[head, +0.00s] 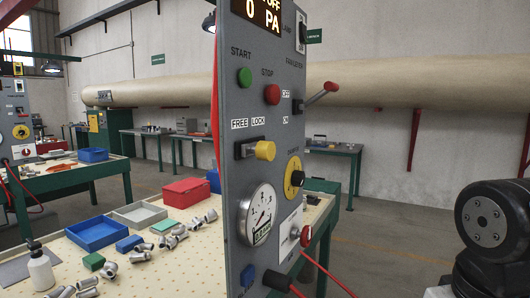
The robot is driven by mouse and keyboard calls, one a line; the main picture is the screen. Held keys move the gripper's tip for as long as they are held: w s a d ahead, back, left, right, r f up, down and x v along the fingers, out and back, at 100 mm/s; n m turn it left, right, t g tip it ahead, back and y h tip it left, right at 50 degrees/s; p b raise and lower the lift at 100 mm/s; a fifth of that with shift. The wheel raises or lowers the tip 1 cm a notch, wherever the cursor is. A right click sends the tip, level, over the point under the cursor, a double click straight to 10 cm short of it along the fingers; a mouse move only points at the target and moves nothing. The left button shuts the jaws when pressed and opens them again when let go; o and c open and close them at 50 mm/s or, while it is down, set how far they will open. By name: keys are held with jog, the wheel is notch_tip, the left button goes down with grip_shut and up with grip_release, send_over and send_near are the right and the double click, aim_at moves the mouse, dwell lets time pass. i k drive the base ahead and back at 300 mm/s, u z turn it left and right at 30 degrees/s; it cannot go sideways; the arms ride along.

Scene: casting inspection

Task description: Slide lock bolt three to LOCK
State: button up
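A grey control panel (259,198) stands upright at the picture's centre, seen at an angle. On it, a slide bolt with a metal body (244,149) and a yellow knob (265,150) sits below the words FREE on the left and LOCK on the right. The knob sticks out at the right, roughly below LOCK; the angle hides its exact slide position. No number three is readable by it. My dark arm (492,225) shows at the lower right, apart from the panel. My gripper is not in view.
The panel also bears a green START button (244,77), red STOP button (271,94), red-handled lever (322,93), yellow dial (293,177) and gauge (257,214). A perforated bench (190,262) with bins and fittings lies left. Floor between panel and arm looks clear.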

aim_at(263, 150)
jog(key=u, duration=1.1)
jog(key=k, duration=0.5)
jog(key=z, duration=0.95)
